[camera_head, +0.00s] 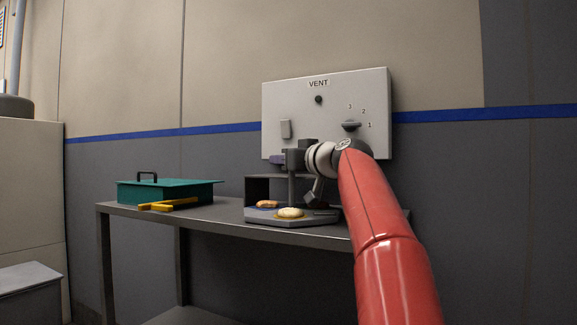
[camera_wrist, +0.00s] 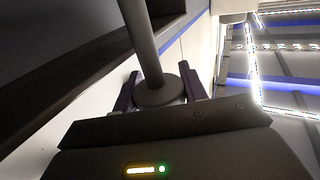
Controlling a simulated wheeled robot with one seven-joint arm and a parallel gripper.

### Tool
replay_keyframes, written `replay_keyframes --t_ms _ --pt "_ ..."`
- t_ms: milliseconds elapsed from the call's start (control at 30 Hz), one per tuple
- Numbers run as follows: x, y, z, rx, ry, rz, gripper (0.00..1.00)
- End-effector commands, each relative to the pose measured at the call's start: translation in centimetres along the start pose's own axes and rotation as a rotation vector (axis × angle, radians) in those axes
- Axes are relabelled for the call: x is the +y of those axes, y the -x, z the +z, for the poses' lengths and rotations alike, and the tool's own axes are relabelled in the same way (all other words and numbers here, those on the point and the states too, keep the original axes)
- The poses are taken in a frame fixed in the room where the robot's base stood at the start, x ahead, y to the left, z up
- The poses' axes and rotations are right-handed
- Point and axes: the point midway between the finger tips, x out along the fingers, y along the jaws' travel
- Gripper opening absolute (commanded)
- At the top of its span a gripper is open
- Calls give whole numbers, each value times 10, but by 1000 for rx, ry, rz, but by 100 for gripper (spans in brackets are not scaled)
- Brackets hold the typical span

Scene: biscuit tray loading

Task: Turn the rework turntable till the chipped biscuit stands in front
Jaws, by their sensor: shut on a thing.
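The rework turntable (camera_head: 310,221) stands on the bench with a grey upright post (camera_head: 291,190) at its middle. A pale round biscuit (camera_head: 290,212) lies at its front on a yellowish patch. A browner biscuit (camera_head: 267,204) lies further back left on a blue patch. I cannot tell which biscuit is chipped. My gripper (camera_head: 283,160) is at the top of the post. In the wrist view, my gripper's purple fingers (camera_wrist: 159,88) stand on both sides of the round knob (camera_wrist: 157,96) on the post and are shut on it. The turntable's rear right is hidden by my arm.
A dark, open-fronted screen (camera_head: 258,187) stands behind the turntable's left side. A teal lidded box (camera_head: 165,191) and a yellow tool (camera_head: 168,204) are at the bench's left. A vent panel (camera_head: 335,90) with a dial is on the wall close behind my gripper.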

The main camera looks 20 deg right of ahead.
Motion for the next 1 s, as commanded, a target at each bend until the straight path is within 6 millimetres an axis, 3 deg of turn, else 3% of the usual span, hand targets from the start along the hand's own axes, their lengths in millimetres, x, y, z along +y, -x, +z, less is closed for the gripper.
replay_keyframes --t_ms 600,1000 --pt "-4 0 -2 -2 -3 -295 2" --pt "-6 1 -1 -1 -1 -401 2"
